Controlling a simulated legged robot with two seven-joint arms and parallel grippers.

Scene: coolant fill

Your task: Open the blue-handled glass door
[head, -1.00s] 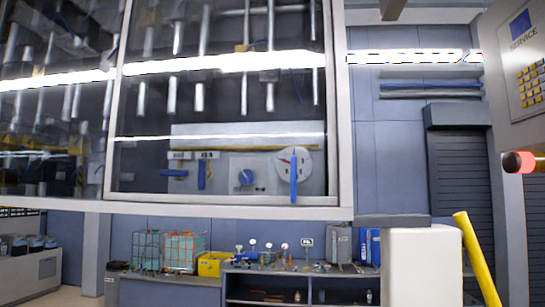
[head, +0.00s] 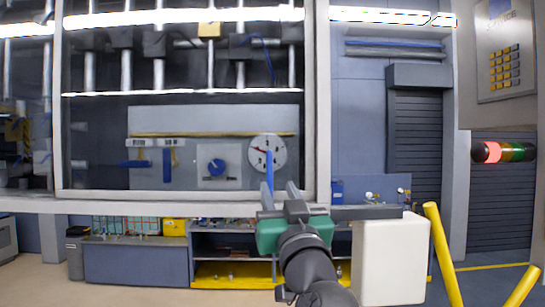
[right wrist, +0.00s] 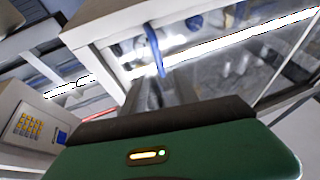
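The glass door (head: 90,120) has a pale frame and fills the upper left of the head view. Its blue handle (head: 269,172) is an upright bar near the door's lower right corner. It also shows in the right wrist view (right wrist: 154,50), beyond the fingers. My right gripper (head: 279,190) is at the lower end of the handle, its two fingers apart and pointing up toward the door. In the right wrist view the gripper (right wrist: 160,90) shows a gap between its fingers. I cannot tell whether a finger touches the handle. My left gripper is not in view.
Behind the glass are pipes, a round gauge (head: 267,152) and blue valve levers. A white block (head: 390,260) stands right of my right arm, with yellow posts (head: 442,250) beyond. A keypad panel (head: 505,65) and red-ended lamp (head: 490,152) are at the right. A low workbench (head: 135,262) stands below.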

